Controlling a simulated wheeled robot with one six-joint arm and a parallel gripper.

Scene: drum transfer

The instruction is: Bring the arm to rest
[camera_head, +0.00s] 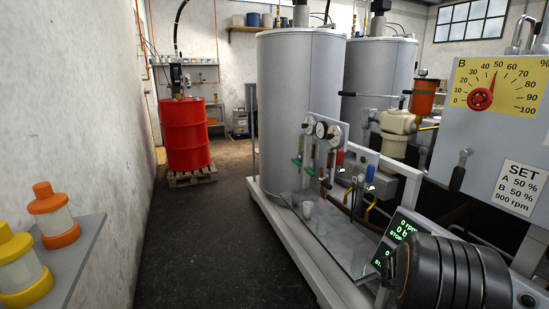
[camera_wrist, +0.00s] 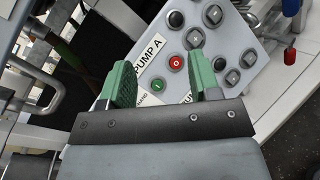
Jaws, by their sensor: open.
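My gripper (camera_wrist: 164,80) shows in the wrist view with its two green fingertips apart and nothing between them. It is over a grey control panel (camera_wrist: 237,45) labelled PUMP A. A red button (camera_wrist: 176,62) and a green button (camera_wrist: 157,86) show between and just beyond the fingertips. I cannot tell how far the fingertips are from the panel. In the head view, a dark ribbed part of my arm is at the lower right, and my gripper cannot be made out there.
Steel tanks (camera_head: 300,110) stand on a white frame at the centre. A dial cabinet (camera_head: 500,130) stands at the right. A red drum (camera_head: 187,135) stands on a pallet at the back left. A shelf (camera_head: 85,262) with yellow and orange containers is at the left. Dark floor between is clear.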

